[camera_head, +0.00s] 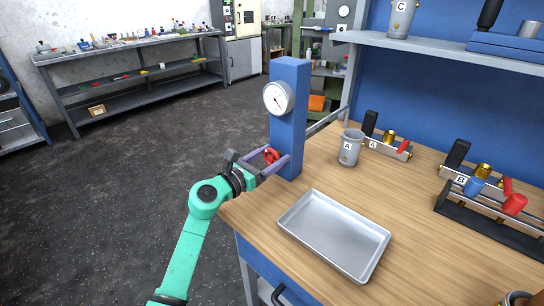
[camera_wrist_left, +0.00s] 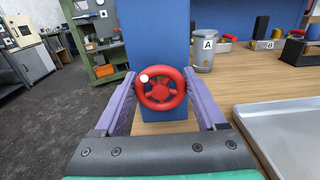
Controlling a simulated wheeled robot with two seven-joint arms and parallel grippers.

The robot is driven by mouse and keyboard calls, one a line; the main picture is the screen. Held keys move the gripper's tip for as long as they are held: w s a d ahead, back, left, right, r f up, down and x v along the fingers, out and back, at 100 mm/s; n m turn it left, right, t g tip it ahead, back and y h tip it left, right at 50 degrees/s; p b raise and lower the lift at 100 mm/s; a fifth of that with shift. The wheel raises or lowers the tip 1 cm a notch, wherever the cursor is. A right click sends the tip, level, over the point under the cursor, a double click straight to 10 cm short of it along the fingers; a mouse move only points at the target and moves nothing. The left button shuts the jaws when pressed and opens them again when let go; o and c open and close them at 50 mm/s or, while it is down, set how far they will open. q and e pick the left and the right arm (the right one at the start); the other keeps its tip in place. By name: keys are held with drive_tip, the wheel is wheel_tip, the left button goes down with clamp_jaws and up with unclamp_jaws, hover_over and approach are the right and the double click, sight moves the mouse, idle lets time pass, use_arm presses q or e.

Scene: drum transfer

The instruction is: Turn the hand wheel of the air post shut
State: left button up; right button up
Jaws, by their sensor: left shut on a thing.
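The air post (camera_head: 288,120) is a blue upright column at the left edge of the wooden bench, with a round white gauge (camera_head: 278,98) on it. Its red hand wheel (camera_head: 271,155) sits low on the post. In the left wrist view the wheel (camera_wrist_left: 160,91) faces me, with spokes and a pale knob at its upper left. My left gripper (camera_head: 268,158) is shut on the wheel, one purple finger on each side of the rim. The fingers partly hide the wheel in the head view. My right gripper is not in view.
A metal tray (camera_head: 335,226) lies on the bench right of the post. A grey cup marked A (camera_head: 350,148) stands behind it, near racks A (camera_head: 388,147) and B (camera_head: 488,200). A shelf (camera_head: 450,50) overhangs the back. Open floor lies to the left.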

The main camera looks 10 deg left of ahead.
use_arm(q)
drive_tip(key=shift+f+m+b, duration=0.25)
drive_tip(key=shift+m+b, duration=0.65)
drive_tip(key=m+b, duration=0.2)
drive_tip(key=m, duration=0.1)
drive_tip(key=shift+b, duration=0.3)
drive_tip(key=shift+s+d+m+b, duration=0.1)
drive_tip(key=shift+d+m+b, duration=0.05)
drive_tip(key=shift+m+b, duration=0.85)
drive_tip(key=shift+m, duration=0.5)
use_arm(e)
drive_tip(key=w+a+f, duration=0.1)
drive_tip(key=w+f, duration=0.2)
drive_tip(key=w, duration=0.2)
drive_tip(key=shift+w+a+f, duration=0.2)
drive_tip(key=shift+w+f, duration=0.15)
use_arm(q)
drive_tip(key=o, duration=1.3)
drive_tip(key=shift+r, duration=0.1)
drive_tip(key=shift+s, duration=0.1)
